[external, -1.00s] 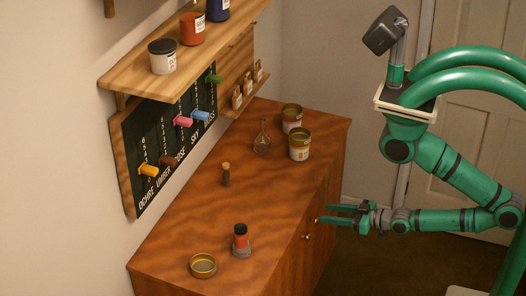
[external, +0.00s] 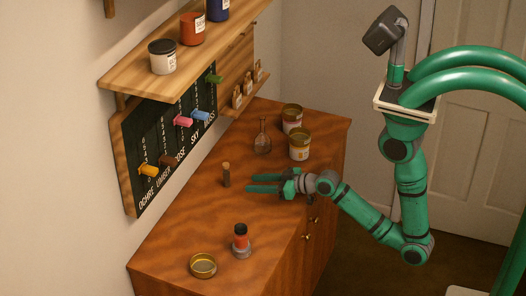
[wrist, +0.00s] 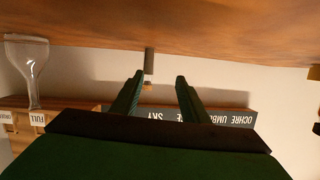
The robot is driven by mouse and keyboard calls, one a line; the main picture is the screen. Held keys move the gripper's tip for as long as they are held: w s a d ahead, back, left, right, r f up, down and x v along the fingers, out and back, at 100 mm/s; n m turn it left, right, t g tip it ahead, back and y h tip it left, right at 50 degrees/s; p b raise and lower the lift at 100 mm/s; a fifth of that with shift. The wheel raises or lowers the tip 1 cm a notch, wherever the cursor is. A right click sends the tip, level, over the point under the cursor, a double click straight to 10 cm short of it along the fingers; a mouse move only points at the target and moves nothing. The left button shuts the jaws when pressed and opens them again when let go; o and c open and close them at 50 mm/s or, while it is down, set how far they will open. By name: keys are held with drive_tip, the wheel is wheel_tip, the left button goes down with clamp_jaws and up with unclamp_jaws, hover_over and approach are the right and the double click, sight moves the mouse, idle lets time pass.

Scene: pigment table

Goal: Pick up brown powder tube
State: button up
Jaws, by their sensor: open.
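The brown powder tube (external: 226,175) stands upright on the wooden cabinet top, a slim dark tube with a lighter cork-like top. My gripper (external: 264,183) is open and empty over the cabinet, fingers pointing left at the tube, with a short gap between. In the wrist view, which is upside down, the tube (wrist: 149,62) hangs from the cabinet surface just beyond and between the two green fingertips (wrist: 159,76). The tube is not between the fingers.
A glass flask (external: 262,140) and two tins (external: 299,147) stand behind my gripper. A red-filled jar (external: 241,240) and a brass dish (external: 203,265) are near the front. A labelled board with coloured pegs (external: 160,155) hangs on the wall under a shelf (external: 190,75).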

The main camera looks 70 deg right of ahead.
drive_tip(key=n+g, duration=0.1)
approach(227, 176)
drive_tip(key=w+d+r, duration=0.1)
drive_tip(key=w+r, duration=0.1)
drive_tip(key=w, duration=0.2)
drive_tip(key=shift+g, duration=0.3)
drive_tip(key=x, duration=1)
drive_tip(key=shift+w+f, duration=0.15)
drive_tip(key=shift+f, duration=0.1)
drive_tip(key=shift+c, duration=0.2)
clamp_jaws()
